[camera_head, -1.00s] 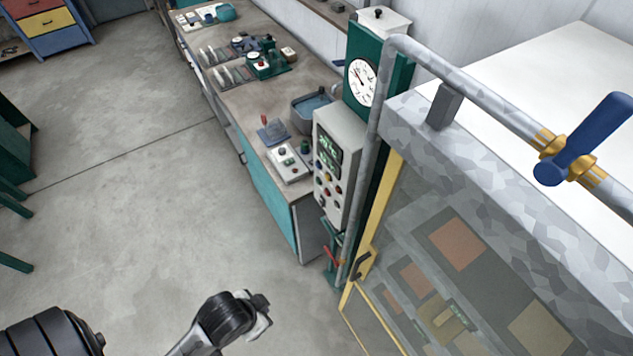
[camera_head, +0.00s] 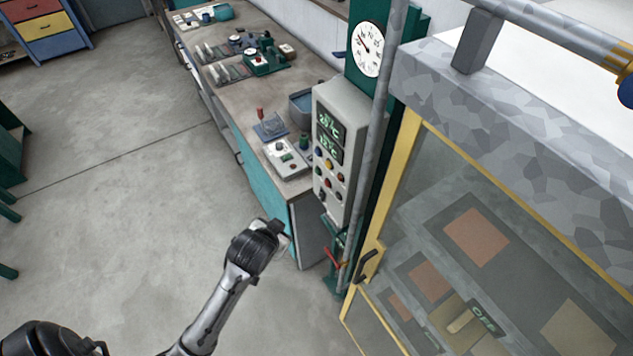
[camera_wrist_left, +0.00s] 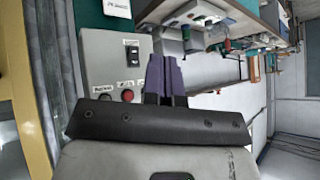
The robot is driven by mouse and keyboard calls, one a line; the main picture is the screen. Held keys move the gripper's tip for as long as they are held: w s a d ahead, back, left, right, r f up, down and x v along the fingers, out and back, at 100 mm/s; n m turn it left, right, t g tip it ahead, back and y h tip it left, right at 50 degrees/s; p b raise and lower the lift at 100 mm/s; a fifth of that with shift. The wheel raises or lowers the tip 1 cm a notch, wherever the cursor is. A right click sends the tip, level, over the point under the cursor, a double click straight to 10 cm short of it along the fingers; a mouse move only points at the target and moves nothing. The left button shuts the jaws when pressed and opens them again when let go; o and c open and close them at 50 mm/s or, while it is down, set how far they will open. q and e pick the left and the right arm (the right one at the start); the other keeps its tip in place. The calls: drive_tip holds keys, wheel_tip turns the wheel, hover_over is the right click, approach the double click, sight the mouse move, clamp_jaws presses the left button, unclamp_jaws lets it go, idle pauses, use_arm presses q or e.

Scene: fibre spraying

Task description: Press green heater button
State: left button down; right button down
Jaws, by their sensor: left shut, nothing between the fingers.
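A grey control cabinet (camera_head: 341,110) with two lit green displays and several coloured buttons (camera_head: 328,172) stands at the end of the workbench in the head view. Which button is the green heater button is too small to tell. My left gripper (camera_head: 281,232) is below and left of the cabinet, near the bench end and apart from it. In the left wrist view its purple fingers (camera_wrist_left: 166,76) are shut and empty. Ahead of them is a grey box (camera_wrist_left: 102,55) with a black switch (camera_wrist_left: 132,50), a red button (camera_wrist_left: 127,95) and small labels. My right gripper is not in view.
A small control box (camera_head: 287,158) and other equipment sit on the workbench (camera_head: 240,98). A round gauge (camera_head: 368,50) and a vertical pipe (camera_head: 376,130) stand beside the cabinet. A yellow-framed glass door (camera_head: 395,180) is at the right.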

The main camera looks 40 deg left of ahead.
sight(318, 172)
use_arm(q)
drive_tip(key=w+a+f+t+y, duration=0.2)
drive_tip(key=w+a+t+y, duration=0.1)
drive_tip(key=w+a, duration=0.3)
drive_tip(key=shift+w+a+r+m+t+y, duration=0.15)
drive_tip(key=shift+w+r+m+t, duration=0.1)
drive_tip(key=shift+r+m+t, duration=0.4)
drive_tip(key=shift+w+a+r+m+t+y, duration=0.1)
drive_tip(key=shift+w+r+m+t, duration=0.25)
drive_tip(key=shift+r+t, duration=0.45)
drive_tip(key=shift+w+a+r+m+t+y, duration=0.1)
drive_tip(key=shift+w+a+r+m+t, duration=0.05)
drive_tip(key=shift+r+m+t, duration=0.6)
drive_tip(key=w+d+b, duration=0.3)
drive_tip(key=w, duration=0.5)
drive_tip(key=shift+w, duration=0.2)
idle(0.6)
drive_tip(key=shift+w+d, duration=0.2)
drive_tip(key=shift+w, duration=0.1)
